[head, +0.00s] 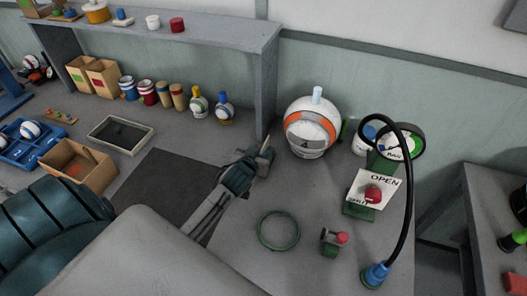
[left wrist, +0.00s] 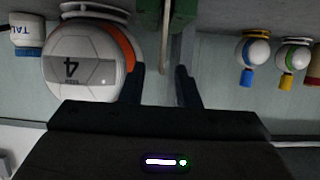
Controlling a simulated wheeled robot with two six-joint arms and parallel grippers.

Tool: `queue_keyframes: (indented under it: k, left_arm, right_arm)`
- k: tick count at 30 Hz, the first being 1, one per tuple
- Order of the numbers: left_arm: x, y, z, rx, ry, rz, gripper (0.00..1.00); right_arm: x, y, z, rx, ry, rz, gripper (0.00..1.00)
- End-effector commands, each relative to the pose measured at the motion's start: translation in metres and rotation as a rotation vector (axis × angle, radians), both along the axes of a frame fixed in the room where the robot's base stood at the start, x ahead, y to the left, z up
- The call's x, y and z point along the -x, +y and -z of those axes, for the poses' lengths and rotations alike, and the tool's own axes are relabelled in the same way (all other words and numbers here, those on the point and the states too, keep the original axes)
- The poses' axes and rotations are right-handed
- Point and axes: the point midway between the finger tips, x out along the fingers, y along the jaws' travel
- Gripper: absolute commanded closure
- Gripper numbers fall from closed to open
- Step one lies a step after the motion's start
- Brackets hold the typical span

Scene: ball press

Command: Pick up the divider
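I cannot tell for certain which thing is the divider. A thin pale upright strip (left wrist: 166,28) shows beyond my left fingers in the left wrist view; it may be the divider or an edge of the shelf's end panel. My left gripper (head: 264,152) is over the table beside the foot of that end panel, left of the ball marked 4 (head: 311,127). In the left wrist view my left gripper (left wrist: 160,85) has its two dark fingers apart, with nothing visibly clamped between them. The ball marked 4 (left wrist: 82,60) appears upside down there. My right gripper is not in view.
The grey shelf (head: 200,27) and its end panel (head: 262,85) stand close behind my left gripper. A green ring (head: 279,230), a small red-knobbed device (head: 332,243) and an OPEN/SHUT sign (head: 375,187) are to the right. A dark mat (head: 165,185) lies left.

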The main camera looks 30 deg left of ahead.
Motion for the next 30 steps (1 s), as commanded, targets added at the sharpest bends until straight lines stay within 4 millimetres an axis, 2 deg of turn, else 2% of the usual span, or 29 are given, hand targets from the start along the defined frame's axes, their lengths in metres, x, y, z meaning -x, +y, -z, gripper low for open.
queue_keyframes:
  k: [4,12,17,26,30]
  left_arm:
    - [-0.013,0.003,0.005,0.0,0.0,0.0,0.71]
    - [-0.015,0.003,0.007,-0.001,0.001,0.0,0.71]
    - [-0.015,0.003,0.007,-0.001,0.001,0.0,1.0]
    - [-0.015,0.003,0.007,-0.001,0.0,0.0,1.0]
    - [-0.015,0.003,0.0,-0.001,-0.003,0.001,1.0]
  right_arm:
    - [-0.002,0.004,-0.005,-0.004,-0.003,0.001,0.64]
    - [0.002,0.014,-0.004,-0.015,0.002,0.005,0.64]
    - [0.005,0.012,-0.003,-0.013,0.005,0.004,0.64]
    - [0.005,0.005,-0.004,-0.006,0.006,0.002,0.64]
    - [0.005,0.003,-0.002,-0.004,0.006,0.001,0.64]
